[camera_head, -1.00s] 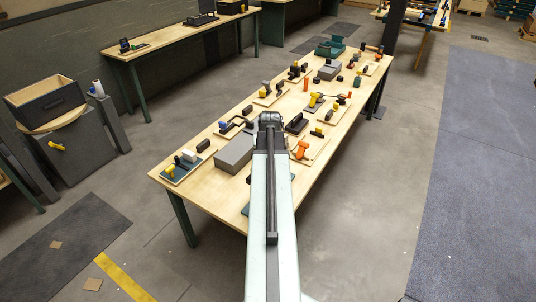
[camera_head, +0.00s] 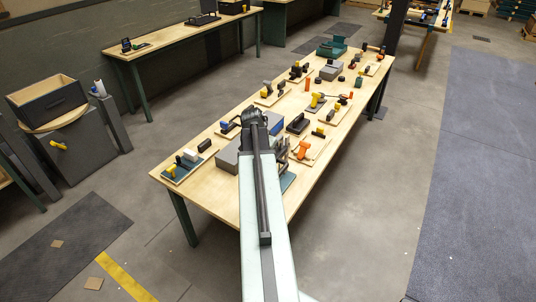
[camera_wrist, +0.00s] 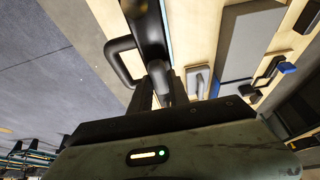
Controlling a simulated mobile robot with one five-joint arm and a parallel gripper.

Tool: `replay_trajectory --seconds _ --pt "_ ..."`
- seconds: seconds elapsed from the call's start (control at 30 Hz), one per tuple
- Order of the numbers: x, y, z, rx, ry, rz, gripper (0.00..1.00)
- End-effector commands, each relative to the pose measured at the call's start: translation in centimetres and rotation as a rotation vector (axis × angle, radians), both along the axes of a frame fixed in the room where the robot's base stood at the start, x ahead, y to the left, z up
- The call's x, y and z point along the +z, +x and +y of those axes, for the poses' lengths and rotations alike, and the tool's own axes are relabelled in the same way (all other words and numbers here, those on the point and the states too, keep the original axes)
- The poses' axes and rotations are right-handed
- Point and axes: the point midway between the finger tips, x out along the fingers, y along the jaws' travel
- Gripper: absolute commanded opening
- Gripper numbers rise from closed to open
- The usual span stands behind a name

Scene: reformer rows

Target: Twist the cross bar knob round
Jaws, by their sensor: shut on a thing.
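In the wrist view my gripper (camera_wrist: 163,92) has its two dark fingers on either side of a rounded dark grey bar, which looks like part of the cross bar knob (camera_wrist: 157,72). A thick dark piece runs up from there to the top edge of that view. In the head view my gripper (camera_head: 256,118) is low over the wooden table, beside the long grey box. My arm hides much of what is below it, and the knob cannot be made out there.
A black loop handle (camera_wrist: 121,60) stands just left of the fingers in the wrist view. The grey box (camera_head: 229,156) is close on the left of my arm, and an orange-handled fixture (camera_head: 303,149) is on the right. Several other fixtures fill the table (camera_head: 222,194).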

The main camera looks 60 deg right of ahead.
Motion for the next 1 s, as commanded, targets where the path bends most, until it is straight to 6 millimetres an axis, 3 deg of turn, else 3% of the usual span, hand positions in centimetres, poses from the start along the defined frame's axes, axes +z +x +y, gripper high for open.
replay_trajectory --seconds 0.5,0.53,0.6,1.0 --pt "-0.02 -0.01 0.04 -0.017 0.002 0.0 0.0" --pt "-0.02 -0.01 0.05 -0.017 0.002 0.0 0.3" --pt "-0.02 -0.01 0.04 -0.016 0.001 0.0 0.44" --pt "0.72 0.01 0.25 -0.015 0.001 0.0 0.44"
